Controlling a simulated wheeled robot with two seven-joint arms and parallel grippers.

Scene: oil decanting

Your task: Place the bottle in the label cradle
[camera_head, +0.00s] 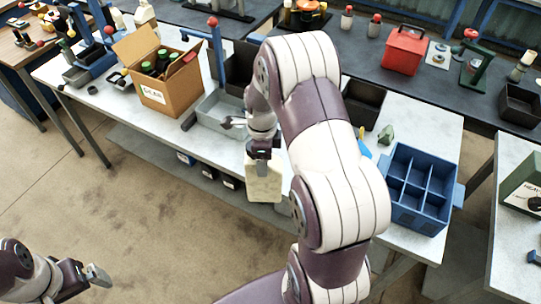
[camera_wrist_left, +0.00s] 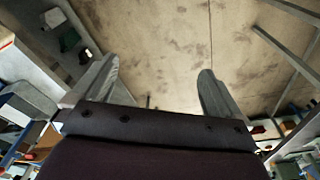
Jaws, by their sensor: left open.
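A cream, squarish bottle (camera_head: 263,184) hangs upright below my right gripper (camera_head: 262,155), in front of the white table's near edge and apart from the table. The right gripper appears shut on its top; the fingertips are small and partly hidden. My left gripper (camera_head: 97,275) is low at the left over bare floor, away from the bottle. The left wrist view shows its two fingers (camera_wrist_left: 150,85) apart with nothing between them. I cannot tell which thing is the label cradle; my right arm hides part of the table.
On the white table (camera_head: 75,65) stand a cardboard box (camera_head: 160,97) with bottles, a grey tray (camera_head: 212,130) and a blue divided crate (camera_head: 440,190). A red box (camera_head: 404,50) stands on the dark counter behind. The concrete floor (camera_head: 130,205) at the front left is clear.

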